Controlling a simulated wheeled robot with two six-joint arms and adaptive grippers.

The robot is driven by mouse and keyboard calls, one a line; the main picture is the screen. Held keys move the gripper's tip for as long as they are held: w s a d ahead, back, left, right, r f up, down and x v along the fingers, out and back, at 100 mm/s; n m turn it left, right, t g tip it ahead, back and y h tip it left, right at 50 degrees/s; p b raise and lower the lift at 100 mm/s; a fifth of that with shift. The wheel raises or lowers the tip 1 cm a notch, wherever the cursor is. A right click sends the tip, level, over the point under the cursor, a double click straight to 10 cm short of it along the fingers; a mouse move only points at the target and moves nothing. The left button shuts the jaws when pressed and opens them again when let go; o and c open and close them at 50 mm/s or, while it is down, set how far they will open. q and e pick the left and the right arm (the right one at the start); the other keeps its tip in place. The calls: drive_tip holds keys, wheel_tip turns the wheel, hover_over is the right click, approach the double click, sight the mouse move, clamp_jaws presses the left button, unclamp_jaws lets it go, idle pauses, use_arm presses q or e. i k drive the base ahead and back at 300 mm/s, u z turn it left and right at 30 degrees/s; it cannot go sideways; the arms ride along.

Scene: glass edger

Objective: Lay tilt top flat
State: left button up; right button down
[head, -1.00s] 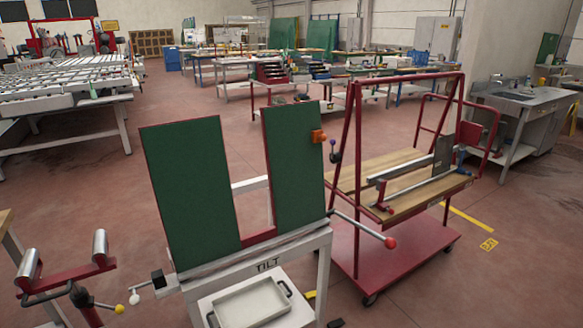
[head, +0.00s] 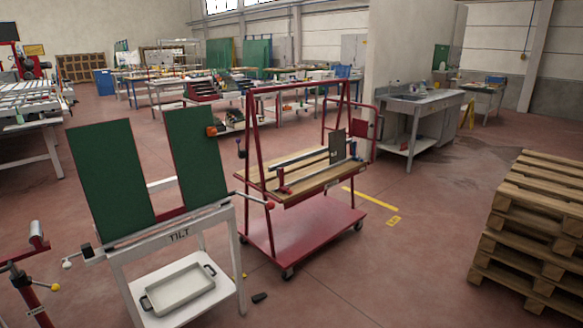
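The tilt top (head: 108,178) is two green panels in a red frame, standing steeply upright on a white stand marked TILT (head: 180,237). The second green panel (head: 197,155) is on the right, with a gap between the two. A lever with a red ball end (head: 270,205) sticks out to the right of the stand. A lever with a white ball end (head: 67,264) sticks out to its left. An orange part with a dark knob (head: 212,131) sits by the right panel's upper edge. Neither of my grippers is in view.
A grey tray (head: 180,289) lies on the stand's lower shelf. A red wheeled cart (head: 305,228) with wooden shelves stands close to the right. Stacked pallets (head: 540,225) are at the far right. A roller stand (head: 30,270) is at the left edge. Floor between cart and pallets is mostly clear.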

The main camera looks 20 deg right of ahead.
sight(104, 155)
drive_tip(key=z, duration=0.6)
drive_tip(key=i, duration=0.55)
drive_tip(key=z, duration=0.7)
drive_tip(key=i, duration=1.25)
drive_tip(key=u, duration=0.45)
drive_tip(key=i, duration=0.9)
drive_tip(key=u, duration=1.1)
drive_tip(key=i, duration=0.45)
drive_tip(key=z, duration=0.6)
drive_tip(key=k, duration=0.65)
drive_tip(key=u, duration=0.15)
